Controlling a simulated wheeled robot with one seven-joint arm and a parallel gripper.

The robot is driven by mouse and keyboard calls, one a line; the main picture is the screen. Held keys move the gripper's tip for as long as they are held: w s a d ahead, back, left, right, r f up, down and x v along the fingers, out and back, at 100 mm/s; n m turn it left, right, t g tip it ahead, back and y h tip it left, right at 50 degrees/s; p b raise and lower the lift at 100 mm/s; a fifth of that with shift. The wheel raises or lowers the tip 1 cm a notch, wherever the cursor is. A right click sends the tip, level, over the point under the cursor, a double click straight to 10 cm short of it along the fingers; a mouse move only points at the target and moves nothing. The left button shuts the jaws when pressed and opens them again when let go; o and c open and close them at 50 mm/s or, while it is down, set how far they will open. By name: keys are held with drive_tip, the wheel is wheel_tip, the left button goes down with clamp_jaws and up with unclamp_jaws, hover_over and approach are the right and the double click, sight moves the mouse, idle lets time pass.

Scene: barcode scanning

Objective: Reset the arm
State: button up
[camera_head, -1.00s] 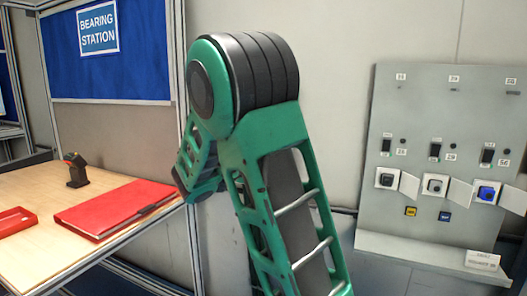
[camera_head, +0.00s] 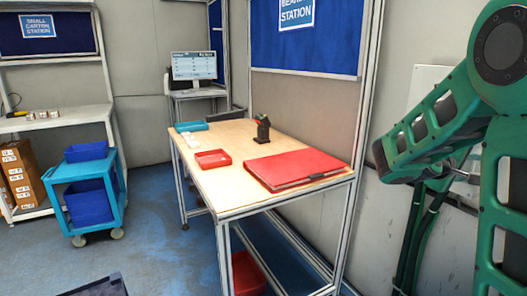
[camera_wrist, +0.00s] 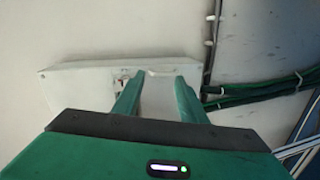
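My arm is folded at the right side of the head view, with its green links raised beside the wall. My gripper does not show clearly in that view. In the wrist view, the two green fingers of my gripper (camera_wrist: 158,86) stand apart with nothing between them. They point toward a pale box or panel (camera_wrist: 75,85) on the wall. I cannot tell how far the fingertips are from it.
A wooden table (camera_head: 232,180) carries a red folder (camera_head: 300,165), a red tray (camera_head: 213,159) and a dark scanner-like device (camera_head: 263,131). A blue cart (camera_head: 97,166) stands left on open floor. Dark green cables (camera_wrist: 262,94) run along the wall.

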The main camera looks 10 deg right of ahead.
drive_tip(key=s+a+f+m+g+y, duration=0.2)
drive_tip(key=s+f+m+y, duration=0.15)
drive_tip(key=s+f, duration=0.3)
drive_tip(key=s+a+f+m+g+y, duration=0.1)
drive_tip(key=s+a+f+m+y, duration=0.25)
drive_tip(key=s+f, duration=0.3)
drive_tip(key=s+a+f+m+g+y, duration=0.1)
drive_tip(key=s+a+f+g+y, duration=0.1)
drive_tip(key=s+a+y, duration=0.6)
drive_tip(key=s+a, duration=0.7)
drive_tip(key=a, duration=0.1)
drive_tip(key=shift+s+a+m, duration=0.25)
drive_tip(key=shift+s+m, duration=0.15)
drive_tip(key=shift+f, duration=0.1)
drive_tip(key=shift+w+f, duration=0.25)
drive_tip(key=shift+w, duration=0.35)
